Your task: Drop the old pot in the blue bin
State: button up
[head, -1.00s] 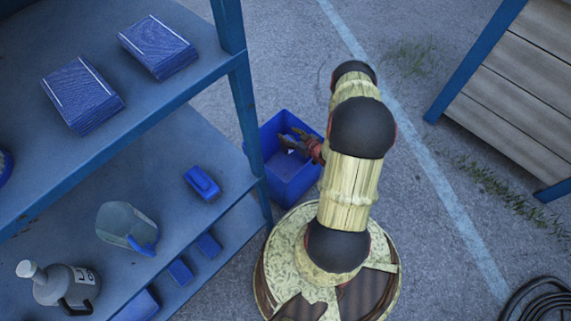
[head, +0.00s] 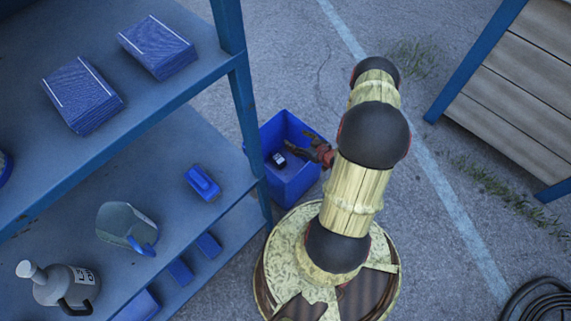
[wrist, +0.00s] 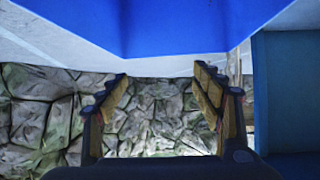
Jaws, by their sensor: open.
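The blue bin (head: 268,181) stands on the ground beside the shelf rack; a blue surface, likely its wall (wrist: 190,25), fills the top of the wrist view. A small dark object with a pale patch, which I take to be the old pot (head: 278,160), lies inside the bin. My gripper (head: 297,150) is at the bin's right side, reaching over its rim. In the wrist view my gripper (wrist: 162,82) has its fingers apart with nothing between them. The object does not show in the wrist view.
A blue shelf rack (head: 180,92) with blue stacks, a jug (head: 62,284) and a scoop-like container (head: 124,226) stands left of the bin. A wooden-topped table (head: 520,95) is at the right. A coiled cable (head: 545,302) lies lower right. Open pavement lies between.

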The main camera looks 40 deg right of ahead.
jog(key=v, duration=0.5)
jog(key=shift+s+r, duration=0.1)
jog(key=shift+s, duration=0.1)
dwell(0.3)
